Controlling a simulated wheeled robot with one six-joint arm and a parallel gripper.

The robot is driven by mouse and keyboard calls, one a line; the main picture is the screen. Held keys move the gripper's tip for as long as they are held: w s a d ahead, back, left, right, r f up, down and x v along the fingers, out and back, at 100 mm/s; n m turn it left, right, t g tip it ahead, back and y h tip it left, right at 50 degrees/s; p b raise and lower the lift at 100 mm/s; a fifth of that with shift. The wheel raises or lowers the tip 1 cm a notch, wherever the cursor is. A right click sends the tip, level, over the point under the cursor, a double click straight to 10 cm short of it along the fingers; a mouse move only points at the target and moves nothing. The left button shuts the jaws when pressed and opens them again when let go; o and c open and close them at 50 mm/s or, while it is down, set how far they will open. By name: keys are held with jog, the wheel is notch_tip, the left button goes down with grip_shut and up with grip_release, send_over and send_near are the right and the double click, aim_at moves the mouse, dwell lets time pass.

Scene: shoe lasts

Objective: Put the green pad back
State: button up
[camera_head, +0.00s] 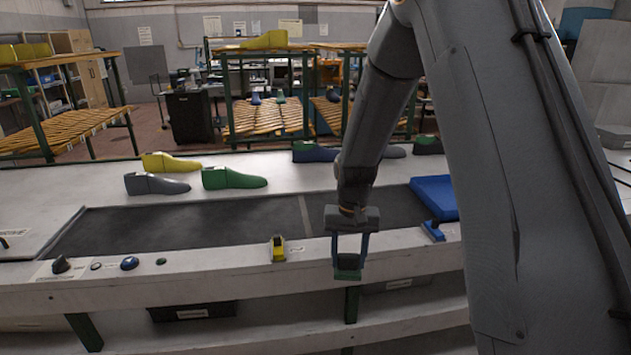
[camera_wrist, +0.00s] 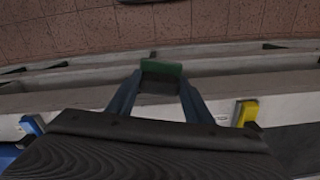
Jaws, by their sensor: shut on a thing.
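My gripper (camera_head: 347,262) points down in front of the bench's near edge, shut on the green pad (camera_head: 347,274). The pad is a small block with a dark face and a green part. In the wrist view the green pad (camera_wrist: 162,68) sits between the two fingertips (camera_wrist: 160,86). A similar yellow pad (camera_head: 278,248) stands on the bench's front strip, left of my gripper. A similar blue pad (camera_head: 433,231) stands on the strip to the right. Both also show in the wrist view, yellow (camera_wrist: 245,113) at right and blue (camera_wrist: 31,125) at left.
A dark mat (camera_head: 190,226) lies in the bench top. Green (camera_head: 234,179), yellow (camera_head: 171,162) and grey (camera_head: 156,185) shoe lasts stand behind it. A blue tray (camera_head: 434,190) is at right. Knobs (camera_head: 129,263) sit on the front strip at left. A shelf runs below.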

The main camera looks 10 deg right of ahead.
jog(key=w+r+m, duration=1.5)
jog(key=w+r, duration=0.6)
jog(key=w, duration=0.2)
jog(key=shift+w, duration=0.15)
jog(key=shift+a+f, duration=0.1)
jog(key=shift+a, duration=0.1)
